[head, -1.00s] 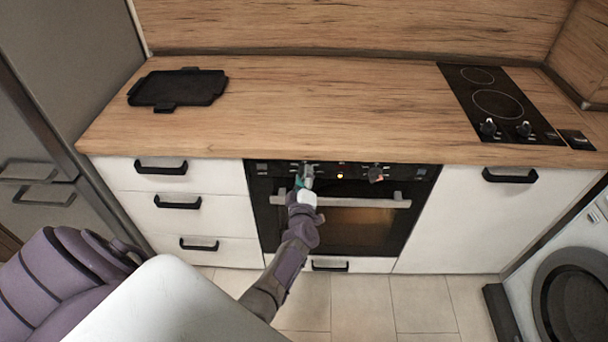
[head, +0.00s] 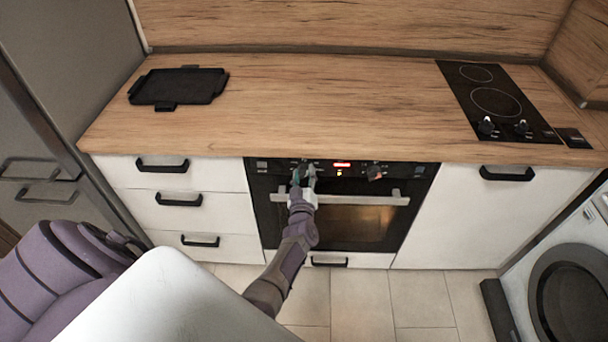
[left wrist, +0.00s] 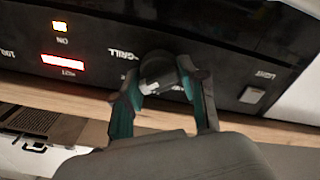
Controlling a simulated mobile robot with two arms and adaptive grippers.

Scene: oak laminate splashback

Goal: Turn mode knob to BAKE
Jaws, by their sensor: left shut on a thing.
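The oven's control panel (head: 265,168) is the dark strip under the counter edge. My left gripper (head: 304,174) is at its left part, and the arm comes up from below. In the left wrist view, which is upside down, my left gripper (left wrist: 161,78) is shut on the mode knob (left wrist: 158,74), with one teal-and-grey finger on each side. A GRILL label (left wrist: 124,54) shows beside the knob. I cannot see a BAKE label or tell which mark the knob points to. My right gripper is not in view.
A second knob (head: 376,172) is on the panel's right. A red HOT display (left wrist: 63,63), an amber ON light (left wrist: 60,26) and a LIGHT button (left wrist: 251,95) are near the gripper. The oven handle (head: 365,200) runs below. A black tray (head: 178,87) lies on the counter (head: 330,105).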

